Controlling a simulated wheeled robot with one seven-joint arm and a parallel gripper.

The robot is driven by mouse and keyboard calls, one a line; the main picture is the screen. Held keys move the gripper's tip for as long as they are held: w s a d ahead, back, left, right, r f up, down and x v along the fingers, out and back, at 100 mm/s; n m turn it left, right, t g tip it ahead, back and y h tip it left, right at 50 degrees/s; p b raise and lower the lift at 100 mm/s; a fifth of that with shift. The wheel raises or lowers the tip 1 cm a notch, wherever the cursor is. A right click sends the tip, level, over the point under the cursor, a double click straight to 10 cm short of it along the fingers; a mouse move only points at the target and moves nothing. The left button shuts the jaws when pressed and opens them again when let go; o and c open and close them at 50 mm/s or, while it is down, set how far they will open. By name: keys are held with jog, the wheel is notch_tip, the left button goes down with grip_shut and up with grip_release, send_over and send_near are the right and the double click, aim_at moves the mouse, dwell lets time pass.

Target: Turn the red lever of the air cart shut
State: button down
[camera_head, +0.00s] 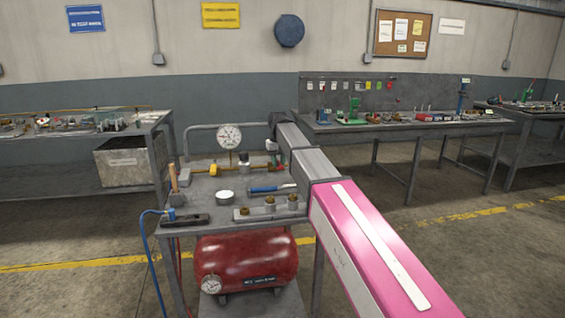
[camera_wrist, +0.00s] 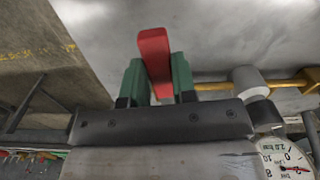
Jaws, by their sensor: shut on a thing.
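The red lever (camera_wrist: 153,44) shows in the wrist view, standing between the two green fingers of my gripper (camera_wrist: 157,66). My gripper is shut on the lever, with the lever's end reaching past the fingertips. A brass pipe (camera_wrist: 215,87) runs to the right of the lever in this view. The air cart (camera_head: 190,228) stands in the middle of the head view, with a dial gauge (camera_head: 229,136) at the back of its top and a red tank (camera_head: 247,258) below. In the head view my arm covers the cart's right side and hides most of the lever area.
On the cart top lie a blue-handled screwdriver (camera_head: 271,188), a white round lid (camera_head: 225,196), a block with brass fittings (camera_head: 268,211) and a dark tool (camera_head: 185,220). A blue hose (camera_head: 146,252) hangs at the left. Workbenches stand left and behind right (camera_head: 400,128).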

jog(key=shift+s+a+m, duration=0.15)
jog(key=shift+a+m, duration=0.4)
jog(key=shift+m, duration=0.15)
jog(key=c, duration=0.9)
grip_release()
notch_tip(320, 180, up, 11)
jog(key=shift+f, duration=0.1)
